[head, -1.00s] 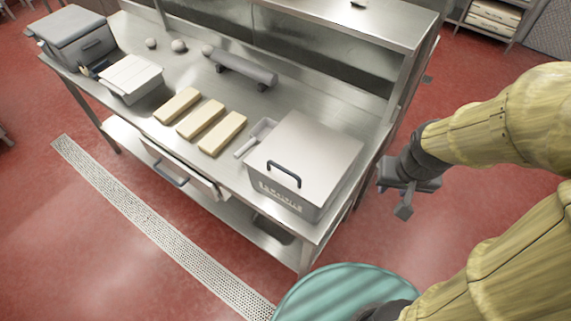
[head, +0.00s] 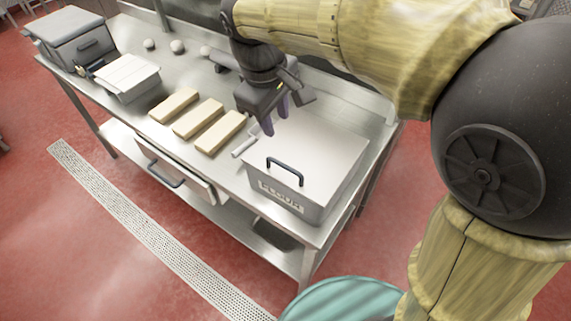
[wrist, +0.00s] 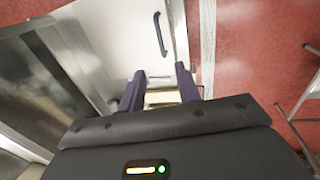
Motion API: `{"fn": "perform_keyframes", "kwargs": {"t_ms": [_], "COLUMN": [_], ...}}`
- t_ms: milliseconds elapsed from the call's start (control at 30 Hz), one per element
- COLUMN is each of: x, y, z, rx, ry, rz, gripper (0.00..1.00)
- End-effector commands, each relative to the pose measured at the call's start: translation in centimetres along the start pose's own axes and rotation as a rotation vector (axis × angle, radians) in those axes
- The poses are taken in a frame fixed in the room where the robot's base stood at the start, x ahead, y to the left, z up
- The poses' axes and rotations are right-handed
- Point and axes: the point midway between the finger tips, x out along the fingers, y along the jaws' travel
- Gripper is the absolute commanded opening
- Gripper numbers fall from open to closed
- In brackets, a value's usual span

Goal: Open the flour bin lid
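The flour bin (head: 318,173) stands at the right end of the steel table, a metal box labelled FLOUR on its front. Its lid is shut, with a dark bar handle (head: 285,170) near the front edge. My gripper (head: 275,128) is above the bin's back left part, pointing down, behind and left of the handle and apart from it. In the wrist view, the lid (wrist: 115,40) and the handle (wrist: 160,34) show beyond my two purple fingers (wrist: 160,90). The fingers are spread with a gap between them, and nothing is held.
Several pale dough blocks (head: 198,118) lie left of the bin, with a scoop (head: 243,147) beside it. A white-lidded container (head: 126,77) and a grey bin (head: 75,40) stand at the far left. A drawer (head: 172,172) is below the table front.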

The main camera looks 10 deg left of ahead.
Motion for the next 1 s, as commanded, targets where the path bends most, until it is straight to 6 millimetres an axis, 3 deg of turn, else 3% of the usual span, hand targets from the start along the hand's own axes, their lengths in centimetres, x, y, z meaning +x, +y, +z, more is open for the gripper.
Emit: {"fn": "perform_keyframes", "kwargs": {"t_ms": [267, 467, 1000], "x": [0.0, 1.2, 10.3], "y": [0.1, 0.1, 0.0], "z": [0.0, 0.1, 0.1], "rx": [0.002, 0.003, 0.004], "ry": [0.000, -0.003, -0.003], "rz": [0.000, -0.001, -0.003], "gripper": [0.33, 0.33, 0.33]}}
